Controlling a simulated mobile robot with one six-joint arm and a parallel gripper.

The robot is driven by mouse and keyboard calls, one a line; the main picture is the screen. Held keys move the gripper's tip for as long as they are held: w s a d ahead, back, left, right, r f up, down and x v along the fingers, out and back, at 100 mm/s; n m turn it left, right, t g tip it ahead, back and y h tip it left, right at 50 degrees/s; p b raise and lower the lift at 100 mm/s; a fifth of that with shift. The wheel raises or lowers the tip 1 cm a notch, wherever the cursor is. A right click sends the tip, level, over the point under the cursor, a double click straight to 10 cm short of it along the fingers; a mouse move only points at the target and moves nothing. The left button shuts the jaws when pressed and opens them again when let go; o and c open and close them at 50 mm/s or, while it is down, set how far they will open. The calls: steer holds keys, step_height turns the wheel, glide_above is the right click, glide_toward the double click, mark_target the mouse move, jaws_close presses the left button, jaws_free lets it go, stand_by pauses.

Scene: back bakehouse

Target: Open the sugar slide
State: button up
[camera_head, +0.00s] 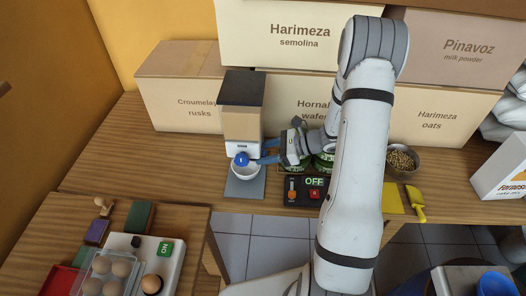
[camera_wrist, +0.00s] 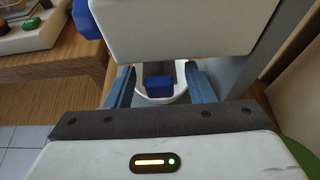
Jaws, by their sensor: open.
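A dispenser with a dark top, tan body and white lower part (camera_head: 242,119) stands on the back counter. A round blue part (camera_head: 241,159) shows low on its front, above a white bowl (camera_head: 242,172). My gripper (camera_head: 259,152) comes in from the right, its blue fingers beside the dispenser's lower front. In the wrist view my gripper (camera_wrist: 160,80) has its fingers apart, with a small blue block (camera_wrist: 158,89) between them. A gap shows on both sides, so it is not gripped. I cannot tell for certain whether this block is the slide's handle.
A control box marked OFF (camera_head: 305,190) sits right of the dispenser. A grain bowl (camera_head: 402,161) and yellow scoop (camera_head: 416,204) are farther right. Cartons (camera_head: 180,88) line the back. An egg tray (camera_head: 108,272) is at lower left. My arm hides part of the counter.

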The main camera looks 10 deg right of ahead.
steer(key=shift+w+a+f, duration=0.1)
steer(key=shift+a+f, duration=0.05)
steer(key=shift+a, duration=0.15)
steer(key=shift+c, duration=0.6)
jaws_close()
